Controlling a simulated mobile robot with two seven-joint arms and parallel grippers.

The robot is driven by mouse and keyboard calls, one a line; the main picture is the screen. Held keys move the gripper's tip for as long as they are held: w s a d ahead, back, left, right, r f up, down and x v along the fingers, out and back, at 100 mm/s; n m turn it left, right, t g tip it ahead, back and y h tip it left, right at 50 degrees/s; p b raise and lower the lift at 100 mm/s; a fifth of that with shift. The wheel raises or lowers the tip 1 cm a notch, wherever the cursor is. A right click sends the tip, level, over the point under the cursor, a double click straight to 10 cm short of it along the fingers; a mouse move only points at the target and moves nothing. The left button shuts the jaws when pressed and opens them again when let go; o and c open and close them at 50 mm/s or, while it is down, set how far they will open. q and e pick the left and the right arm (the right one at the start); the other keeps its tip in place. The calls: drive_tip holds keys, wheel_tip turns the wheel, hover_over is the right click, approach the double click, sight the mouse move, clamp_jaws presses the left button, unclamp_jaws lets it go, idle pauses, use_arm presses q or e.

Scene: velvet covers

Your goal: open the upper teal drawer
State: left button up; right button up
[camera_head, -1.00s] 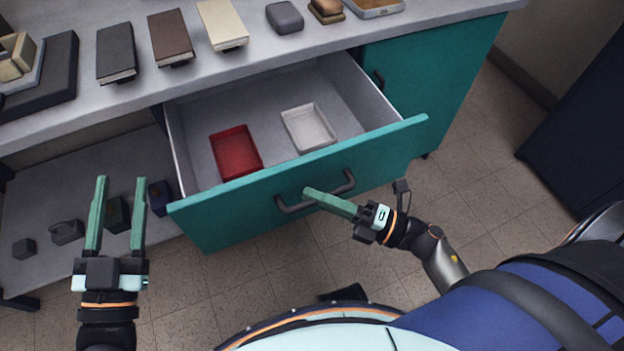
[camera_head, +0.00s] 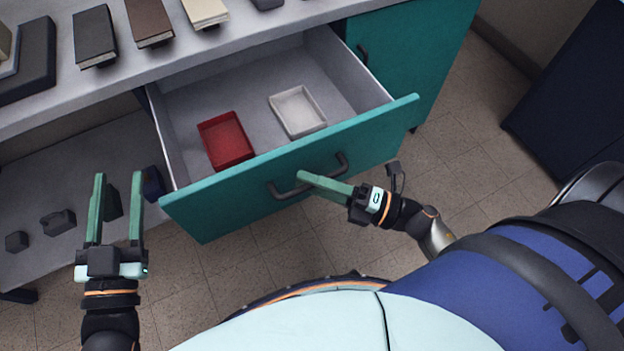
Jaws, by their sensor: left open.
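The upper teal drawer (camera_head: 235,203) stands pulled out of the counter, with its grey inside showing. It holds a red tray (camera_head: 241,151) and a white tray (camera_head: 316,125). The dark bar handle (camera_head: 278,191) is on the drawer's front. My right gripper (camera_head: 303,178) is at the middle of this handle, one green finger crossing over the bar; the other finger is hidden below it. It appears shut on the handle. My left gripper (camera_head: 118,178) is open and empty, left of the drawer and apart from it.
Several books, such as a dark one (camera_head: 95,36), lie on the grey countertop (camera_head: 58,108). A low shelf (camera_head: 60,185) at left carries small dark objects. A teal cabinet door (camera_head: 425,45) is at right, and a dark cabinet (camera_head: 575,90) stands further right. Tiled floor is clear between them.

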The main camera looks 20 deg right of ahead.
drive_tip(key=shift+s, duration=0.1)
use_arm(q)
drive_tip(key=shift+f+g+y, duration=0.3)
drive_tip(key=shift+f, duration=0.5)
use_arm(e)
drive_tip(key=v, duration=1.2)
drive_tip(key=shift+d, duration=0.2)
drive_tip(key=shift+s, duration=0.1)
